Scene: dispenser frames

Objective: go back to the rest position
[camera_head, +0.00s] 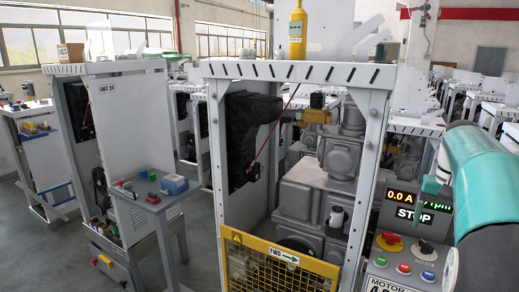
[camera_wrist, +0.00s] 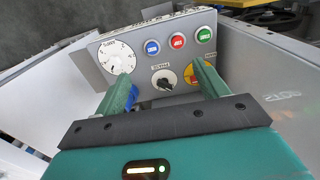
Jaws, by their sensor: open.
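My gripper (camera_wrist: 162,68) is open and empty in the wrist view, its two green fingers spread over a grey control panel (camera_wrist: 136,37). The black selector knob (camera_wrist: 164,80) shows between the fingers, with a gap I cannot judge. The right finger partly covers a red and yellow emergency stop (camera_wrist: 189,76). The left finger is near a white dial (camera_wrist: 117,57). Blue (camera_wrist: 152,47), red (camera_wrist: 178,41) and green (camera_wrist: 204,35) buttons lie beyond the fingertips. In the head view my teal arm comes in at the right, beside the panel.
A small side table (camera_head: 150,200) with coloured blocks stands farther left. Grey floor is open between frames.

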